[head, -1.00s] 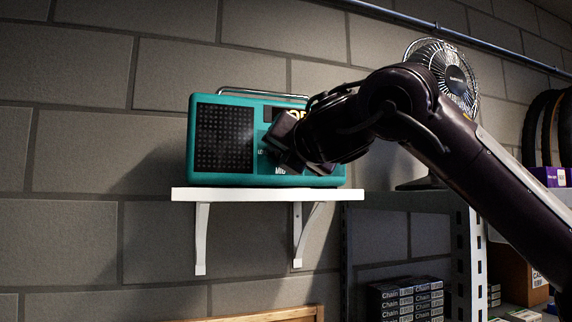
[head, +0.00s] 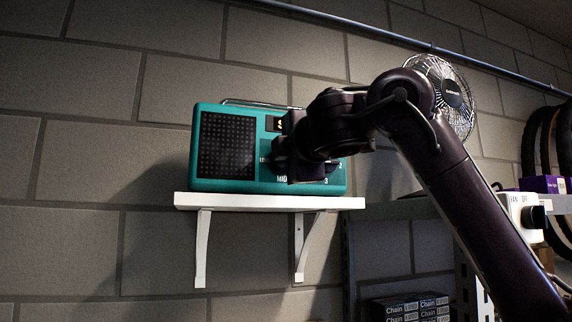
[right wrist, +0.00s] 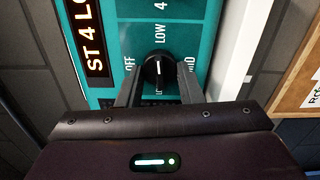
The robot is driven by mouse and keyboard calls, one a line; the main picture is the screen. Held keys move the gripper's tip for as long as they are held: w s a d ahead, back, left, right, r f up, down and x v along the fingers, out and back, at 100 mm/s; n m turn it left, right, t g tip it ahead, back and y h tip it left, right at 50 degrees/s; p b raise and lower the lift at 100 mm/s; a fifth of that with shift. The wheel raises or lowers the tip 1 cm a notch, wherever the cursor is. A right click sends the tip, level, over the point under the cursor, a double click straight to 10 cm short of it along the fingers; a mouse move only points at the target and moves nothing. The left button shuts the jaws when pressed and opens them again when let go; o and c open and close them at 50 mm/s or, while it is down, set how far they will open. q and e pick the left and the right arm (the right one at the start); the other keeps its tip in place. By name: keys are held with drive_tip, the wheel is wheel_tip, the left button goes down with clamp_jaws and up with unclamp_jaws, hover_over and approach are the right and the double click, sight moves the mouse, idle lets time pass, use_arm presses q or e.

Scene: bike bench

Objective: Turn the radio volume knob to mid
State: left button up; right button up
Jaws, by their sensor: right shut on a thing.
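The teal radio (head: 227,146) stands on a white wall shelf, with its dark speaker grille on the left. My right gripper (head: 280,151) is at the radio's front and covers the knob in the head view. In the right wrist view the black volume knob (right wrist: 157,71) sits between the two fingers of my right gripper (right wrist: 158,84), which is shut on it. The knob's white mark points toward LOW (right wrist: 159,33); OFF and MID are printed to either side. The lit display (right wrist: 86,38) shows "ST 4 LO", its end cut off. My left gripper is not in view.
The white shelf (head: 262,202) ends just right of the radio. A fan (head: 446,92) stands behind my right arm. A white fan switch box (head: 519,213) and boxes of chains (head: 409,309) are at the lower right. A noticeboard (right wrist: 298,84) shows at the wrist view's right edge.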

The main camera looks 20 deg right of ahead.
drive_tip(key=shift+w+d+m+b, duration=0.1)
drive_tip(key=shift+m+b, duration=1.65)
drive_tip(key=shift+m, duration=3.05)
drive_tip(key=shift+d+m+b, duration=0.1)
drive_tip(key=shift+m+b, duration=1.65)
drive_tip(key=shift+m, duration=3.05)
drive_tip(key=o, duration=1)
drive_tip(key=shift+r, duration=0.1)
drive_tip(key=shift+c, duration=0.2)
